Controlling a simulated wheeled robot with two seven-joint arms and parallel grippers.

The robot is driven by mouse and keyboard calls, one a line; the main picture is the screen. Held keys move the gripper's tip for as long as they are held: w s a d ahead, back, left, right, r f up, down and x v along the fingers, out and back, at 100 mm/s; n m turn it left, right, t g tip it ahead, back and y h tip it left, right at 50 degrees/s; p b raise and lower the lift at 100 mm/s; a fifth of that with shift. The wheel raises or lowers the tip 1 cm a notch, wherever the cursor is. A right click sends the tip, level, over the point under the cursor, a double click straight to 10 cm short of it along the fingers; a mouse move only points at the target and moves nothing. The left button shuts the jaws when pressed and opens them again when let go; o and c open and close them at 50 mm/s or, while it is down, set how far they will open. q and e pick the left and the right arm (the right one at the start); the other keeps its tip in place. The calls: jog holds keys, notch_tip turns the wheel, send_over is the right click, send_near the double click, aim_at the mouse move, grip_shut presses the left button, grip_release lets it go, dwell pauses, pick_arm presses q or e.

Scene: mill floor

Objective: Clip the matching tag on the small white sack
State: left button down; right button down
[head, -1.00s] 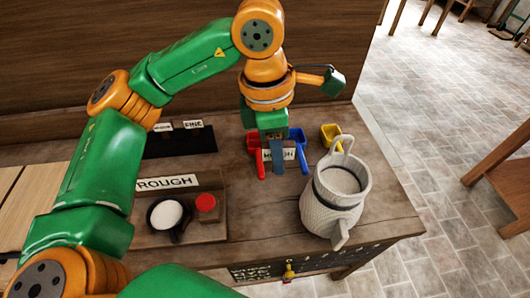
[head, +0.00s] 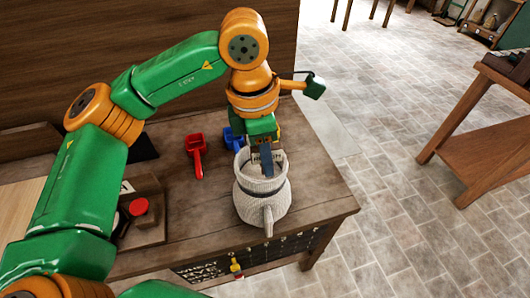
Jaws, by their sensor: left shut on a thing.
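The small white sack (head: 255,205) stands upright and open on the wooden table, near its front right part. My left gripper (head: 266,160) points down at the back of the sack's mouth. It is shut on a small pale tag (head: 277,156), which is largely hidden by the fingers. The tag's lettering is not readable now. The tag overlaps the sack's rim in the picture; I cannot tell whether it touches or is clipped on. My right gripper is not in view.
A red scoop (head: 195,152) and a blue scoop (head: 234,140) lie behind the sack. A wooden tray (head: 148,236) with a red-topped jar (head: 139,206) is at left. A chalkboard (head: 215,266) is on the table's front. Table right of the sack is clear.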

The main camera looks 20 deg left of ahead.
aim_at(265, 182)
pick_arm(q)
jog(key=shift+a+f+b, duration=0.2)
jog(key=shift+f+b, duration=0.45)
jog(key=shift+f, duration=0.35)
jog(key=shift+d+f+b, duration=0.1)
jog(key=shift+f+b, duration=0.35)
jog(key=shift+f, duration=0.15)
jog(key=shift+r, duration=0.15)
dwell(0.3)
jog(key=shift+f+b, duration=1.95)
jog(key=c, duration=0.5)
grip_release()
jog(key=shift+c, duration=0.2)
